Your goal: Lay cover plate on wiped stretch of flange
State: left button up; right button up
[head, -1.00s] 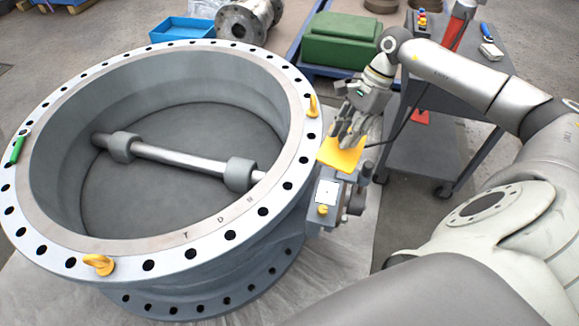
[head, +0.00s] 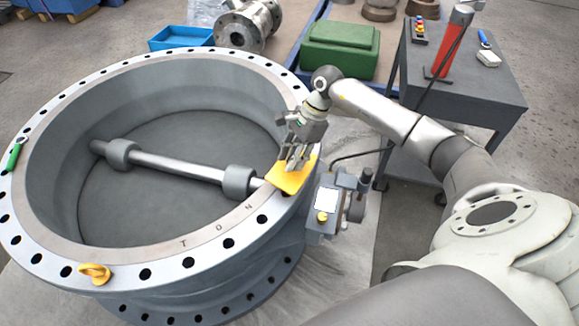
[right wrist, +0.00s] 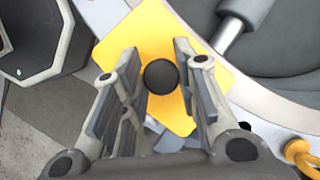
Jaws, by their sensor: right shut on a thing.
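The cover plate (head: 286,184) is a yellow square plate with rounded corners. It is over the right side of the grey valve's flange (head: 205,250). I cannot tell whether it touches the flange. My right gripper (head: 296,163) is above the plate, coming from the upper right. In the right wrist view, a round black knob (right wrist: 160,76) stands on the plate (right wrist: 148,40) between the fingers, and the gripper (right wrist: 157,80) is shut on it. The flange under the plate is hidden, and a wiped stretch cannot be made out. My left gripper is not in view.
A yellow lifting eye (head: 95,272) stands on the front left of the flange, and a green item (head: 14,156) lies at its left. A grey unit with a white face (head: 325,196) sits beside the plate. A dark trolley (head: 480,105) stands at the right.

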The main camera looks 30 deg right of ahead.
jog(key=shift+w+a+f, duration=0.1)
jog(key=shift+a+f, duration=0.05)
jog(key=shift+f, duration=0.05)
jog(key=f, duration=0.3)
jog(key=shift+w+a+f, duration=0.15)
jog(key=shift+a+f, duration=0.05)
jog(key=shift+a, duration=0.05)
jog(key=shift+d+f, duration=0.1)
jog(key=shift+f+b, duration=0.1)
jog(key=shift+b, duration=0.2)
jog(key=o, duration=0.7)
jog(key=shift+c, duration=0.2)
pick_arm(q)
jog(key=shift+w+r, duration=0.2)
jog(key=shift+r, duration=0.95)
pick_arm(e)
jog(key=o, duration=0.4)
jog(key=shift+o, duration=0.2)
